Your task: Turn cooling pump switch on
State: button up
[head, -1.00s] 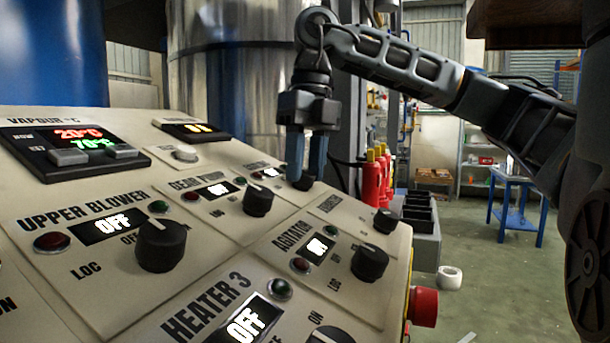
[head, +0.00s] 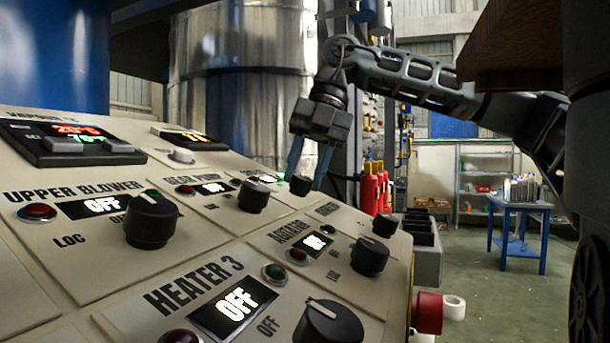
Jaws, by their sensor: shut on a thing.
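A sloped cream control panel (head: 215,235) fills the lower left of the head view. At its far edge is a small black rotary knob (head: 300,187), beside a small lit display (head: 263,179). The knob's label and the display's text are too small to read, so I cannot confirm that it is the cooling pump switch. My gripper (head: 307,177) reaches down from above, tilted, with its two blue fingers shut on this knob. The fingers partly hide the knob, and its pointer direction cannot be seen.
Close by are the gear pump knob (head: 253,196), agitator knob (head: 369,257) and another knob (head: 384,223). Nearer are the upper blower knob (head: 152,222) and heater 3 knob (head: 328,325). A red button (head: 428,312) sticks out at the panel's right side. Steel tanks stand behind.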

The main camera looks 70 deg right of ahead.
dwell(0.3)
jog(key=o, duration=1)
jog(key=shift+o, duration=0.2)
jog(key=shift+r, duration=0.15)
jog(key=p+v, duration=0.5)
jog(key=v, duration=0.2)
jog(key=shift+d+r, duration=0.15)
jog(key=shift+r, duration=0.1)
jog(key=shift+s, duration=0.15)
